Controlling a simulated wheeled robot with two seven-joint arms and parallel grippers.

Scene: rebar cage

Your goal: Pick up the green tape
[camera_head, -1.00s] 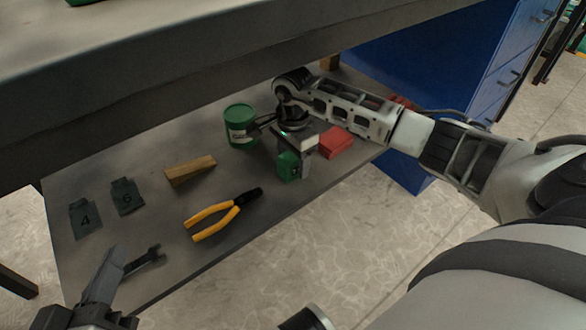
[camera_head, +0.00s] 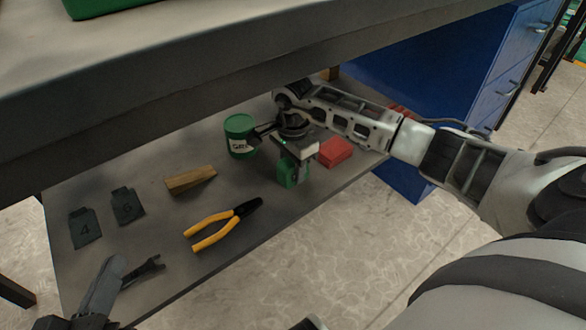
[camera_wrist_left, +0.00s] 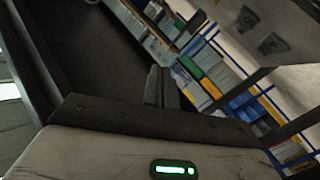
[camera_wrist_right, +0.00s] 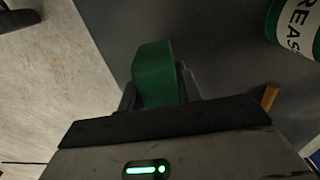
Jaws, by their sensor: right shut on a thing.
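The green tape (camera_head: 286,173) is a small green block near the front edge of the lower shelf. My right gripper (camera_head: 294,170) reaches down over it and is shut on it. In the right wrist view the tape (camera_wrist_right: 156,75) sits between the two dark fingers. I cannot tell whether it touches the shelf. My left gripper (camera_head: 104,287) is at the lower left of the head view, near the shelf's front corner. Its fingers (camera_wrist_left: 161,88) are together and empty in the left wrist view.
A green grease can (camera_head: 240,135) stands left of my right gripper and a red box (camera_head: 336,152) lies right of it. Yellow-handled pliers (camera_head: 222,225), a wooden wedge (camera_head: 190,179) and two dark tags (camera_head: 85,228) lie leftward. The tabletop (camera_head: 200,75) overhangs the shelf.

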